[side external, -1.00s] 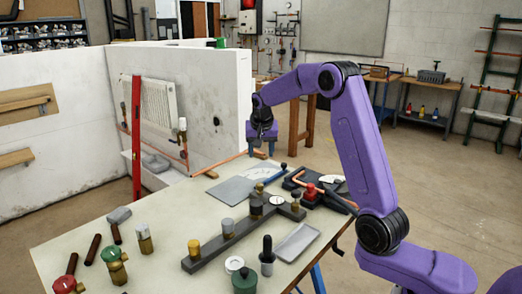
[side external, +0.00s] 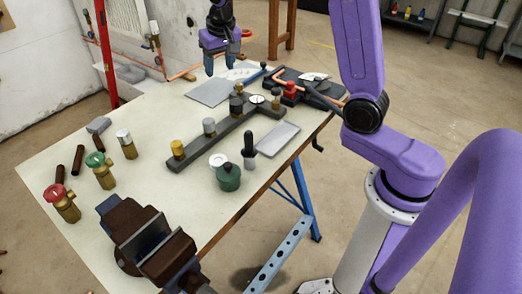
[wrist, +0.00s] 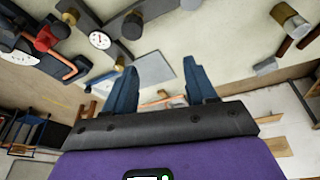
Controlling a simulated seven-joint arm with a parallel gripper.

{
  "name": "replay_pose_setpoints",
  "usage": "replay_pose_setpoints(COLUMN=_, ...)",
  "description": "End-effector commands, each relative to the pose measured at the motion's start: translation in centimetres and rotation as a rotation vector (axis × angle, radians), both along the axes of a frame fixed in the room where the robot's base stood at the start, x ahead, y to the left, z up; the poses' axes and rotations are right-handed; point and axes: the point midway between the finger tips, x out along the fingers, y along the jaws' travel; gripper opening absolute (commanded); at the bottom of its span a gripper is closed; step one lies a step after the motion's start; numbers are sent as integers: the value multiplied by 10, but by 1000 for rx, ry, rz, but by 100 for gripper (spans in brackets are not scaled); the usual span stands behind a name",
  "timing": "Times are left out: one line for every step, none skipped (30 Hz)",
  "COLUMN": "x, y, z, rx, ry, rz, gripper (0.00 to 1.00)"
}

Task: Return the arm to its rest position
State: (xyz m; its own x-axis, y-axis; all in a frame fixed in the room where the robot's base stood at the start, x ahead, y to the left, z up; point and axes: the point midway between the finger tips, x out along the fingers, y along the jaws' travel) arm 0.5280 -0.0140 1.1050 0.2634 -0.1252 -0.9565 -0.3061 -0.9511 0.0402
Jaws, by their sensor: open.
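My gripper (side external: 220,65) hangs with its blue fingers pointing down over the back of the workbench, above or just behind the flat grey plate (side external: 207,93). The fingers are apart and hold nothing. In the wrist view my gripper (wrist: 160,82) shows both fingers spread, with a grey plate (wrist: 152,68) visible beyond the gap between them. The purple arm reaches over from the right, its upper part cut off by the top of the side view. The height of the fingertips above the bench is hard to tell.
A red upright post (side external: 103,50) and wall stand behind.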

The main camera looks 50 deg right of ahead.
Motion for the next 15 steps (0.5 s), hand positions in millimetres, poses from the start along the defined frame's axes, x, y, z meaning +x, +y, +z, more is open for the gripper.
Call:
replay_pose_setpoints(x=-11, y=12, z=1, rx=0, ry=10, rz=56, gripper=56)
replay_pose_setpoints(x=-17, y=18, z=0, rx=1, ry=18, rz=89, gripper=56)
replay_pose_setpoints(x=-25, y=27, z=0, rx=1, ry=26, rz=131, gripper=56)
replay_pose_setpoints(x=-32, y=33, z=0, rx=0, ry=33, rz=164, gripper=56)
replay_pose_setpoints(x=-39, y=38, z=0, rx=1, ry=40, rz=195, gripper=56)
replay_pose_setpoints(x=-48, y=46, z=0, rx=0, ry=49, rz=238, gripper=56)
replay_pose_setpoints(x=-56, y=51, z=-1, rx=0, ry=57, rz=271, gripper=56)
replay_pose_setpoints(x=-63, y=56, z=-1, rx=-1, ry=62, rz=302, gripper=56)
replay_pose_setpoints(x=-74, y=62, z=-2, rx=-2, ry=72, rz=347, gripper=56)
replay_pose_setpoints(x=-82, y=66, z=-2, rx=-2, ry=78, rz=377, gripper=56)
replay_pose_setpoints(x=-90, y=70, z=-2, rx=-3, ry=85, rz=410, gripper=56)
replay_pose_setpoints(x=-101, y=75, z=-3, rx=-4, ry=93, rz=452, gripper=56)
replay_pose_setpoints(x=-109, y=79, z=-4, rx=-4, ry=100, rz=485, gripper=56)
replay_pose_setpoints(x=-118, y=82, z=-4, rx=-6, ry=106, rz=519, gripper=56)
replay_pose_setpoints(x=-129, y=85, z=-5, rx=-7, ry=114, rz=560, gripper=56)
